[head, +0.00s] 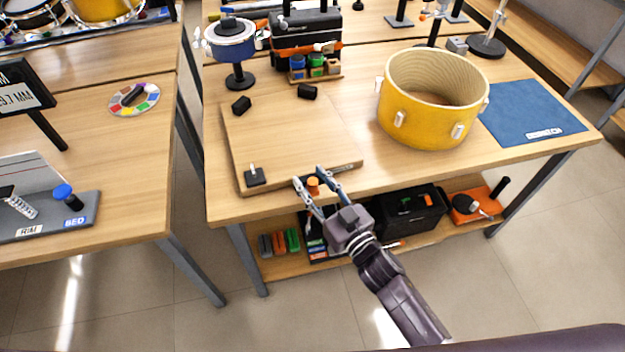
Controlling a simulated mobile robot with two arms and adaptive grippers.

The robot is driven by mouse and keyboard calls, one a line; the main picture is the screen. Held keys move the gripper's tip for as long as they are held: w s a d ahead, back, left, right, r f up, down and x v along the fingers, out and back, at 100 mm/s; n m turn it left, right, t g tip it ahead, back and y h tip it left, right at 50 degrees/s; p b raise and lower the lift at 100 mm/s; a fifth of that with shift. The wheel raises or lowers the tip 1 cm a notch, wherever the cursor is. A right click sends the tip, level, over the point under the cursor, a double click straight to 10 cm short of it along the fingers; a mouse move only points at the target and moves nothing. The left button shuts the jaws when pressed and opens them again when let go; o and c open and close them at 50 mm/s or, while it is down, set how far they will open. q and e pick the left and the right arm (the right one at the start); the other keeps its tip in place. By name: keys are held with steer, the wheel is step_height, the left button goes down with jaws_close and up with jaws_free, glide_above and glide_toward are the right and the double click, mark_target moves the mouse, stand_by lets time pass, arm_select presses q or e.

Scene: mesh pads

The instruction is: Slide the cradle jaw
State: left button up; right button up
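The cradle is a square wooden board (285,140) on the middle bench, with black blocks near its corners. A small orange knob (313,184) stands at its front edge, beside a short dark slotted strip (346,167); this looks like the sliding jaw, though its base is partly hidden by my gripper. My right gripper (309,176) reaches in from the front. Its fingers are spread, one on each side of the orange knob; I cannot tell whether either touches it. My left gripper is not in view.
A yellow drum shell (433,101) stands right of the board, beside a blue mat (530,112). Two black blocks (241,104) (307,91) sit at the board's back, and a black block with a pin (255,176) at front left. A lower shelf holds a black toolbox (410,212).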

steer(key=v, duration=1.2)
steer(key=s+d+f+m+g+h, duration=0.1)
steer(key=s+d+f+g+h, duration=0.15)
steer(key=f, duration=0.75)
steer(key=s+d+f+m+g+h, duration=0.15)
steer(key=d+f, duration=0.25)
steer(key=f, duration=0.6)
steer(key=s+d+f+g+h, duration=0.2)
steer(key=s+d+f, duration=0.1)
steer(key=f, duration=0.7)
steer(key=s+d+f+g+h, duration=0.1)
steer(key=s+d+f+g, duration=0.1)
steer(key=s+f, duration=0.4)
steer(key=s+d+f+g+h, duration=0.1)
steer(key=s+f+g, duration=0.3)
steer(key=s, duration=0.9)
steer(key=s+d+f+g, duration=0.2)
steer(key=s+d+f, duration=0.1)
steer(key=s+f, duration=0.6)
steer(key=shift+s+f+m+g+h, duration=0.35)
steer(key=shift+s+m+g+h, duration=0.1)
steer(key=shift+s, duration=0.2)
